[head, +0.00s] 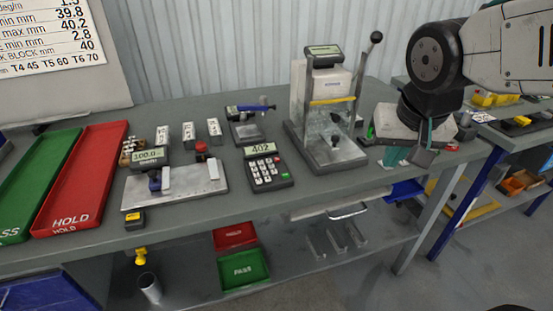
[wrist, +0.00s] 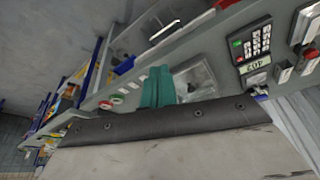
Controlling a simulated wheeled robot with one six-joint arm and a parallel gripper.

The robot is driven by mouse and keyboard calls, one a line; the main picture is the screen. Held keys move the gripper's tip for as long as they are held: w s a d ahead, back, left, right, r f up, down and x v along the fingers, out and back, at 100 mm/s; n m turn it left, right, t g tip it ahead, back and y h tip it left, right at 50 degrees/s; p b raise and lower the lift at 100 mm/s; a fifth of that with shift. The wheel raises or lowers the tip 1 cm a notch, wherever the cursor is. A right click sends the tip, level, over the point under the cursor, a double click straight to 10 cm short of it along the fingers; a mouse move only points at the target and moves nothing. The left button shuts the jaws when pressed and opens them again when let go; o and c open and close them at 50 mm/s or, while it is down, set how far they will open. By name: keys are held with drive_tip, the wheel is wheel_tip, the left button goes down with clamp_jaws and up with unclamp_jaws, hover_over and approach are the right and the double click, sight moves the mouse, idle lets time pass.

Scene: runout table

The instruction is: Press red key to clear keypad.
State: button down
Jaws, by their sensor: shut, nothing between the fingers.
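The keypad (head: 268,168) is a dark box on the table, with white keys and a display (head: 261,149) reading 402. A small red key (head: 277,160) sits at its right side, above a green key (head: 284,176). In the wrist view the keypad (wrist: 244,63) is turned around at the upper right, with its green key (wrist: 236,43) showing. My gripper (head: 408,156) has teal fingers and is at the table's right end, well to the right of the keypad. It is shut and empty; its fingers also show in the wrist view (wrist: 157,87).
A press with a tall lever (head: 335,110) stands between the keypad and my gripper. A metal gauge fixture (head: 175,185) lies left of the keypad, with a red HOLD tray (head: 82,180) farther left. The table front below the keypad is clear.

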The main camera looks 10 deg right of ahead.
drive_tip(key=w+a+f+m+t+y, duration=0.1)
drive_tip(key=w+a+f+t, duration=0.1)
drive_tip(key=w+a, duration=0.7)
drive_tip(key=w+a+f+m+t+y, duration=0.2)
drive_tip(key=w+a, duration=0.7)
drive_tip(key=w, duration=0.5)
drive_tip(key=shift+f+t+y, duration=0.2)
drive_tip(key=shift+t+y, duration=0.1)
drive_tip(key=shift+t, duration=0.1)
drive_tip(key=shift+d, duration=0.1)
